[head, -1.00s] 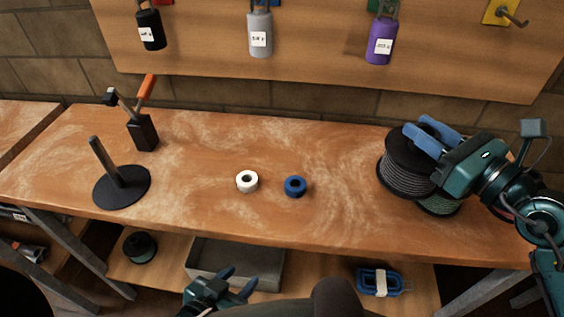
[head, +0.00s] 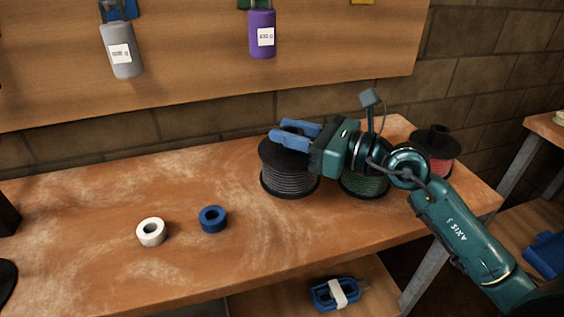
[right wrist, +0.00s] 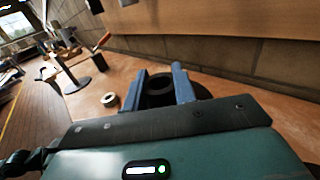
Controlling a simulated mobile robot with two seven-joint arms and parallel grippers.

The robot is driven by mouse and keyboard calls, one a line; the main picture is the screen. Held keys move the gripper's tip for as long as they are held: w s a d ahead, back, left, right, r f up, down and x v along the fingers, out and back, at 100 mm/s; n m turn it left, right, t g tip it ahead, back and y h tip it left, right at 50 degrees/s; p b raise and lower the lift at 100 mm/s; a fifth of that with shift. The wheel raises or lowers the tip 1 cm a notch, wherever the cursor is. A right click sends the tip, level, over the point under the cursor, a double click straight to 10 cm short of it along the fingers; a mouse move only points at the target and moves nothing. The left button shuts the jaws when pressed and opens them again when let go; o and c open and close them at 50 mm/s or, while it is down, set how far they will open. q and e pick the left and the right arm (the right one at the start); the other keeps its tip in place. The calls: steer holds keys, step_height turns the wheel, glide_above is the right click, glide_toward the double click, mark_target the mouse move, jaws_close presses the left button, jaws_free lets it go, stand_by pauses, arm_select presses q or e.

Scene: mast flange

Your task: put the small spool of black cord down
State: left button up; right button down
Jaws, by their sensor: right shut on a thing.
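My right gripper (head: 298,130) is shut on the top of a spool (head: 290,182) with black flanges and dark grey-looking cord, which I take as the small spool of black cord. The spool is upright at the bench, left of a green spool (head: 364,184). Its lower flange looks at or very near the bench top; I cannot tell whether it touches. In the right wrist view the two blue fingers (right wrist: 164,88) stand on either side of the spool's black top (right wrist: 155,98). My left gripper is not in view.
A red spool (head: 436,152) stands farther right on the wooden bench (head: 110,215). A blue tape roll (head: 213,218) and a white one (head: 151,232) lie to the left, with clear bench around them. A board with hanging weights (head: 190,75) is behind.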

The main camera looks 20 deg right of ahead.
mark_target(291, 156)
step_height(291, 156, down, 4)
steer(key=shift+f+b, duration=0.2)
steer(key=shift+b, duration=0.45)
steer(key=shift+f, duration=0.4)
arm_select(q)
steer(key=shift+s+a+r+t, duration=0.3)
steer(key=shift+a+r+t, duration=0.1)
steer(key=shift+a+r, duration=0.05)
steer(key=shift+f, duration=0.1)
arm_select(e)
steer(key=shift+f, duration=0.2)
steer(key=c, duration=1.1)
jaws_free()
